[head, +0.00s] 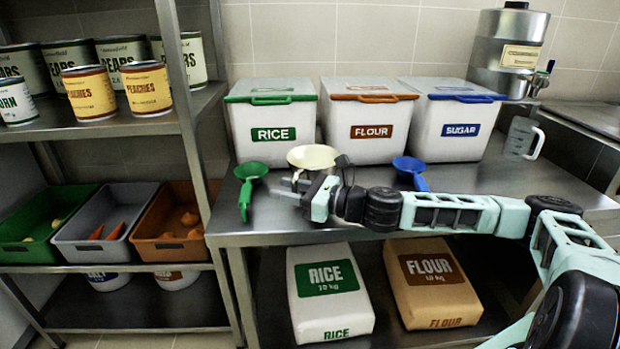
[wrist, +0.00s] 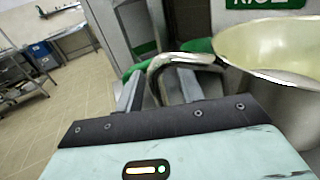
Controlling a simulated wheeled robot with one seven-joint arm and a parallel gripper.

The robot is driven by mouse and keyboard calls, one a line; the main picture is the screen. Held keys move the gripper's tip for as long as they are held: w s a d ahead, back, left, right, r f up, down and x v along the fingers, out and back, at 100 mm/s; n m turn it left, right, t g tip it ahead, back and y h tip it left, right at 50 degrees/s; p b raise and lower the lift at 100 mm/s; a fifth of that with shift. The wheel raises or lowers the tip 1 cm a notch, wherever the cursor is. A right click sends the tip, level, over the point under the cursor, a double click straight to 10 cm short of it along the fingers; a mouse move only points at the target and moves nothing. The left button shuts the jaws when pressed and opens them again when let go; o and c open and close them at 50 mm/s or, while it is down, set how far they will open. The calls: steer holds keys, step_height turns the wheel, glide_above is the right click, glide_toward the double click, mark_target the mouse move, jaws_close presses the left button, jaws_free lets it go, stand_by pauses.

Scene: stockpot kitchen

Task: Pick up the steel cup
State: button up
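The steel cup (head: 313,157) has a wide round mouth with a pale cream inside. It stands on the steel counter, between a green scoop and a blue scoop. In the wrist view its rim and bowl (wrist: 275,45) fill the right side, and its bent steel handle (wrist: 185,60) reaches left. My gripper (head: 291,189) is at the near left side of the cup. In the wrist view my gripper (wrist: 157,90) has its two fingers apart, with the end of the handle between them. A gap seems to remain around the handle. My arm covers part of the counter.
The green scoop (head: 249,180) lies close left of my gripper, and the blue scoop (head: 412,170) lies to the right. Rice (head: 275,150), flour (head: 368,148) and sugar (head: 452,145) bins stand behind. A clear jug (head: 519,140) stands at the right. A shelf post (head: 185,100) rises at left.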

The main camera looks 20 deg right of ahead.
jaws_close()
steer(key=shift+r, duration=0.15)
